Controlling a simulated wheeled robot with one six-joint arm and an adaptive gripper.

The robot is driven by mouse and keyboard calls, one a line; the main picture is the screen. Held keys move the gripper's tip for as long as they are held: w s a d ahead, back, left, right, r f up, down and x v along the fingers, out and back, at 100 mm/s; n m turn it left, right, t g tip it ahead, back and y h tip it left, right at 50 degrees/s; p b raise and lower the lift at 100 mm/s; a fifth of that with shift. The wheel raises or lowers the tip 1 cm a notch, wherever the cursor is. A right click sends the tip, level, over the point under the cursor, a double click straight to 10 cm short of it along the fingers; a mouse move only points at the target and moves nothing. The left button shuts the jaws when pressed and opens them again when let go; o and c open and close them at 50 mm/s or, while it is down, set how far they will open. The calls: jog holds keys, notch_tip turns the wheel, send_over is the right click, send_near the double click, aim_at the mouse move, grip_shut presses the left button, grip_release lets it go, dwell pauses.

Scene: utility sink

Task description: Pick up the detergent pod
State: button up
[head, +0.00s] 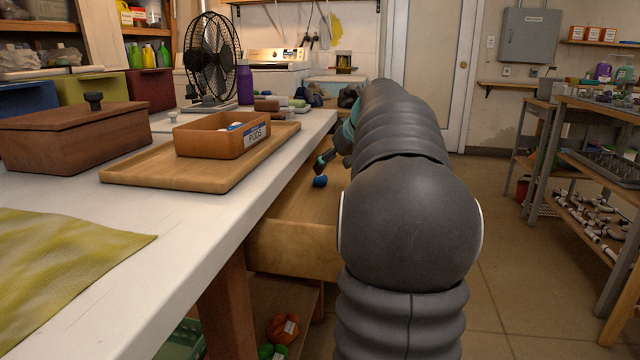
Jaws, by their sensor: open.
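A small blue rounded item that looks like the detergent pod (320,181) lies in the wooden drawer (292,248) that stands out from under the white counter. My gripper (326,163) is open just above and beside it, with a dark finger reaching down close to it. The arm hides most of the gripper, and I cannot tell whether the finger touches the item. An orange-brown box labelled PODS (197,142) stands on a wooden tray (150,177) on the counter, with something blue and white inside.
A lidded brown wooden box (75,138), a yellow-green cloth (60,262), a black fan (212,60) and a purple bottle (245,82) are on the counter (205,212). A shelf rack (590,150) stands at the right. The floor between is clear.

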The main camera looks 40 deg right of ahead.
aim_at(323, 177)
jog(key=shift+b+x, duration=0.3)
jog(key=shift+x, duration=2.9)
jog(key=shift+a+r, duration=0.1)
jog(key=c, duration=1)
